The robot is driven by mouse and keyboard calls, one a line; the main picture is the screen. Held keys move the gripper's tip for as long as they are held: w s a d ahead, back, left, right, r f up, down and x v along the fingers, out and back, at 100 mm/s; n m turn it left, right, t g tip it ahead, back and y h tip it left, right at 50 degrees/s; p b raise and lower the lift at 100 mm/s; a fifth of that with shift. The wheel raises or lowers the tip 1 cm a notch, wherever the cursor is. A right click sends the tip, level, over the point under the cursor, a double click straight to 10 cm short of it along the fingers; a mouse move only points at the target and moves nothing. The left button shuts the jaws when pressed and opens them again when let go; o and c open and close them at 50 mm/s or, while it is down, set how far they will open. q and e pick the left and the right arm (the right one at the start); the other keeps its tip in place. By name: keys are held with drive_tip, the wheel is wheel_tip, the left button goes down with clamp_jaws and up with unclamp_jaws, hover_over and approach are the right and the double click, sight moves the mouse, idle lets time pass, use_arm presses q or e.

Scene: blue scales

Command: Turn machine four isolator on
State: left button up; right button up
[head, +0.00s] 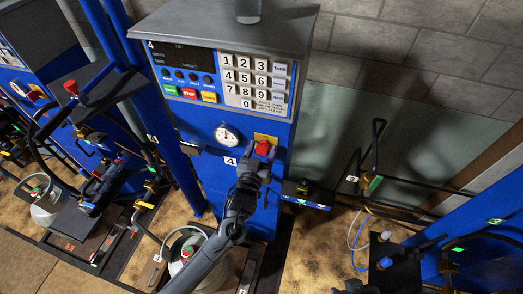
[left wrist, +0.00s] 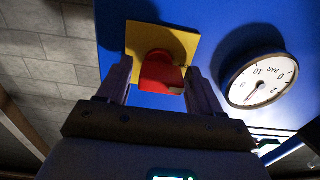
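The isolator of machine four is a red knob (head: 263,147) on a yellow plate (head: 266,138), on the blue front of the machine labelled 4. In the left wrist view the red knob (left wrist: 160,72) stands out from its yellow plate (left wrist: 177,40). My left gripper (head: 259,158) is at the knob. Its two fingers are apart, one on each side of the knob, with a gap showing at the sides. The fingers partly cover the knob in the head view.
A round pressure gauge (head: 227,135) sits left of the isolator and also shows in the left wrist view (left wrist: 257,80). Above are a keypad (head: 253,80) and coloured buttons. A gas cylinder (head: 184,245) stands below. Another blue machine (head: 487,250) is at the right.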

use_arm(q)
drive_tip(key=c, duration=0.8)
drive_tip(key=shift+m, duration=0.3)
drive_tip(key=m, duration=0.3)
drive_tip(key=shift+r+p, duration=0.1)
drive_tip(key=shift+p, duration=0.3)
drive_tip(key=m+p, duration=0.1)
drive_tip(key=m, duration=0.4)
drive_tip(key=shift+d, duration=0.15)
drive_tip(key=m+p, duration=0.1)
drive_tip(key=m, duration=0.3)
drive_tip(key=shift+d+m, duration=0.1)
drive_tip(key=shift+m, duration=0.3)
drive_tip(key=m, duration=0.4)
drive_tip(key=shift+s+p, duration=0.1)
drive_tip(key=shift+p, duration=0.25)
drive_tip(key=shift+m, duration=0.4)
